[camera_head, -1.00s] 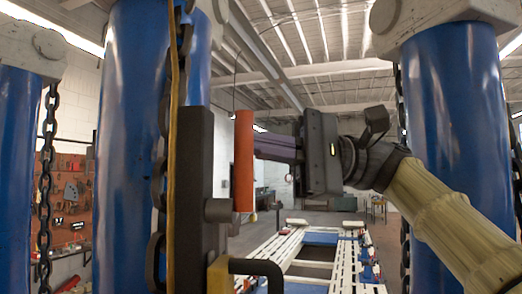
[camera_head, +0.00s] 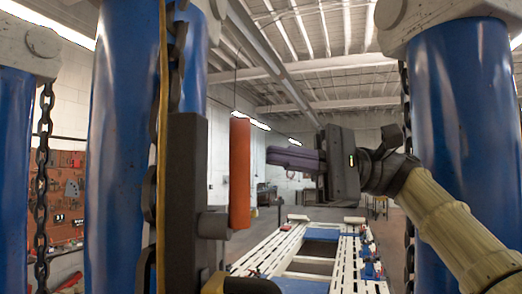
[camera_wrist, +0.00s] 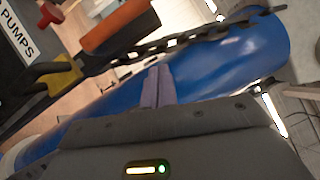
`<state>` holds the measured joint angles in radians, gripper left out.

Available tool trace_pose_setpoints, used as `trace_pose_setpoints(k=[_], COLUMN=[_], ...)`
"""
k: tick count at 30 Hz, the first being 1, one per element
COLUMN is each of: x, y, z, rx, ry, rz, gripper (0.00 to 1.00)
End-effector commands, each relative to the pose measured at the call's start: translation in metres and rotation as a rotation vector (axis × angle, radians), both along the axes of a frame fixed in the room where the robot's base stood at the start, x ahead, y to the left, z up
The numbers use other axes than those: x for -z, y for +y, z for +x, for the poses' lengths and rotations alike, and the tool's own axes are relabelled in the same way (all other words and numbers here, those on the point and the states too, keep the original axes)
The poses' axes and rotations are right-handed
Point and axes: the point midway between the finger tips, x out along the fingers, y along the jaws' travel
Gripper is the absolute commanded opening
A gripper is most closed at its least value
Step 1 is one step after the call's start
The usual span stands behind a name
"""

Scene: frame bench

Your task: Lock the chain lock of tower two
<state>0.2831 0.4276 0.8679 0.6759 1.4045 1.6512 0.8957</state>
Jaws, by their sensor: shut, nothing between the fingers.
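An orange upright handle (camera_head: 240,172) is fixed to a dark upright bar (camera_head: 186,190) in front of a large blue tower (camera_head: 120,160). A dark chain (camera_head: 178,50) runs down that tower, partly hidden by the bar. No tower number is readable. My gripper (camera_head: 270,156) is right of the handle, its purple fingers closed, empty and pointing left towards it. A gap shows between fingertips and handle. In the wrist view, the closed fingers (camera_wrist: 157,88) lie over a blue tower. The orange handle (camera_wrist: 120,25) is up and left, with the chain (camera_wrist: 195,36) beside it.
A box labelled "PUMPS" (camera_wrist: 18,30) with a red knob (camera_wrist: 60,66) is at left in the wrist view. Another blue tower (camera_head: 460,120) stands right, near my arm. A white slotted frame (camera_head: 275,250) lies low behind. A black loop (camera_head: 250,286) sits below the handle.

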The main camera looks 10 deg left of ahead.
Motion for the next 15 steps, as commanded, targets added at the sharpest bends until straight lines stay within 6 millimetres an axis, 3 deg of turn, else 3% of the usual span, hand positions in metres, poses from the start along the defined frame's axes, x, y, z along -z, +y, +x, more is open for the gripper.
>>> trace_pose_setpoints(k=[6,15], x=[-0.002,-0.001], y=[-0.030,-0.049], z=[0.018,0.029], rx=[-0.016,-0.013], ry=[-0.002,-0.001], rz=[0.002,0.000], gripper=[0.00,0.00])
